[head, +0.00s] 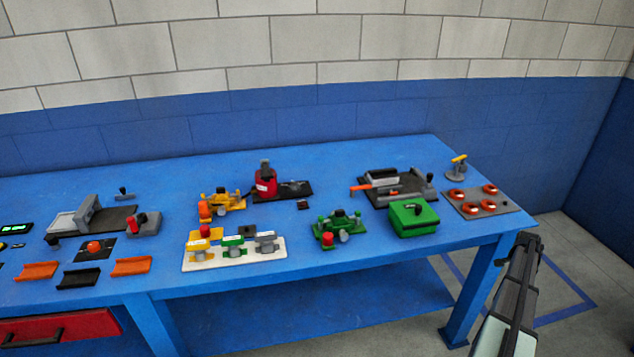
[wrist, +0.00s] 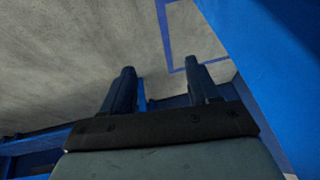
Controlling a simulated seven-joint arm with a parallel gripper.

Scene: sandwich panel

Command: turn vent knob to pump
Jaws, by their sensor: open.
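My gripper (wrist: 160,72) shows in the wrist view with its two dark fingers apart and nothing between them. In the head view my gripper (head: 526,240) is at the right, beside the table's right end and apart from all the devices. The vent knob cannot be told for certain at this size. A white panel (head: 190,265) at the table's front middle carries yellow, green and grey knob-like parts with small labels. A red container (head: 266,184) with a grey top stands behind it by a dark plate. Any pump marking is too small to read.
The blue table (head: 300,275) carries a green box (head: 413,218), a green device (head: 338,228), a yellow device (head: 222,202) and a grey plate with red rings (head: 478,203). Orange and black trays lie at the left. Floor is open right of the table.

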